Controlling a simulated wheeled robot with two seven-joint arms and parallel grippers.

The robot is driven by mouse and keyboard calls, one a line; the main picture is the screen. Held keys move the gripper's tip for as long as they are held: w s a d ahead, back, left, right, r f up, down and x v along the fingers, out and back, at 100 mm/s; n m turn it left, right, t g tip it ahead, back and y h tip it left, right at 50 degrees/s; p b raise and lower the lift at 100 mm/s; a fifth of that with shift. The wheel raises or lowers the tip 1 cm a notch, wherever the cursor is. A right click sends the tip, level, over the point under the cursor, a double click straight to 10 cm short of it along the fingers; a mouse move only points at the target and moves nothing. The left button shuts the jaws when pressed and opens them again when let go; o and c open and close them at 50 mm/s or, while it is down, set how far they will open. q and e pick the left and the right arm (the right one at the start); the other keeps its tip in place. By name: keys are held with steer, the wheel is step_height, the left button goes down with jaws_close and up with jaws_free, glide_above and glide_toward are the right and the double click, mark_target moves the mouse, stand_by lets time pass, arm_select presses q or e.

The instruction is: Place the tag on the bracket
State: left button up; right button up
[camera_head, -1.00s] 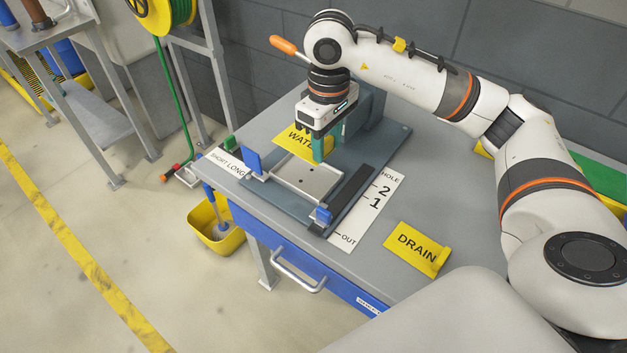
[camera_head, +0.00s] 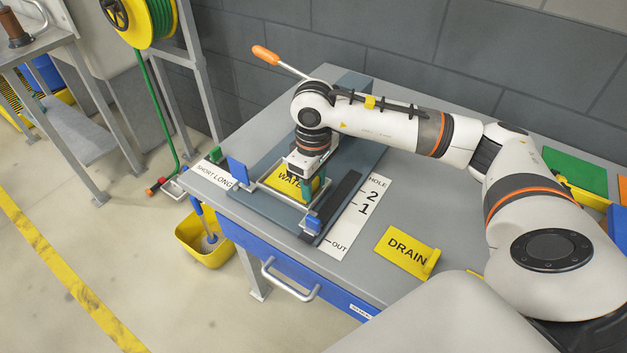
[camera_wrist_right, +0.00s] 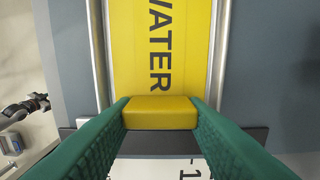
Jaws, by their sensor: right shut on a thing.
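The yellow WATER tag (camera_head: 290,186) is over the silver bracket (camera_head: 279,198) on the grey-blue base plate. My right gripper (camera_head: 306,190) is shut on the tag's raised yellow tab, which shows between the green fingers (camera_wrist_right: 160,112) in the right wrist view. There the tag face (camera_wrist_right: 160,45) lies flat between the bracket's two metal side rails (camera_wrist_right: 221,50), roughly parallel to them. I cannot tell whether the tag touches the bracket floor, which it hides. My left gripper is not in view.
A yellow DRAIN tag (camera_head: 403,250) lies at the table's front right. A dark bar (camera_head: 333,207) and a white scale card (camera_head: 357,218) lie beside the bracket. An orange-handled lever (camera_head: 265,55) rises behind.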

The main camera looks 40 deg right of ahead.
steer(key=shift+f, duration=0.15)
steer(key=o, duration=1)
steer(key=shift+o, duration=0.2)
steer(key=shift+r, duration=0.5)
step_height(320, 180, up, 11)
steer(key=shift+r+b, duration=0.2)
steer(key=shift+b, duration=0.1)
